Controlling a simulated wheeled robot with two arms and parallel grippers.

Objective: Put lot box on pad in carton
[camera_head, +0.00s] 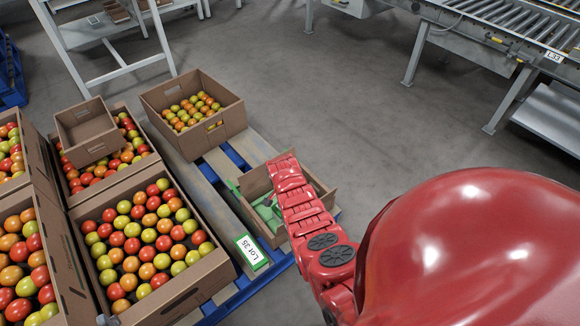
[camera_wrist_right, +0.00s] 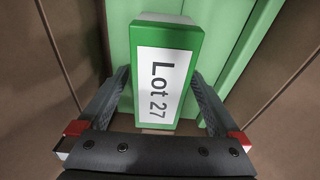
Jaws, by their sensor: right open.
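The green lot box (camera_wrist_right: 146,75) with a white "Lot 27" label shows in the right wrist view. My right gripper (camera_wrist_right: 161,78) is open, with one finger on either side of the box; I cannot tell whether they touch it. Green padding (camera_wrist_right: 247,60) shows behind and beside the box, between brown carton walls. In the head view my red right arm reaches over a small open carton (camera_head: 244,213) with green pieces inside. The arm hides part of the carton, and the lot box is not clear there. My left gripper is not in view.
Tomato cartons (camera_head: 183,298) crowd the left, with another (camera_head: 225,125) behind. An empty small carton (camera_head: 92,149) sits on one. A roller conveyor (camera_head: 470,45) stands back right; floor between is clear.

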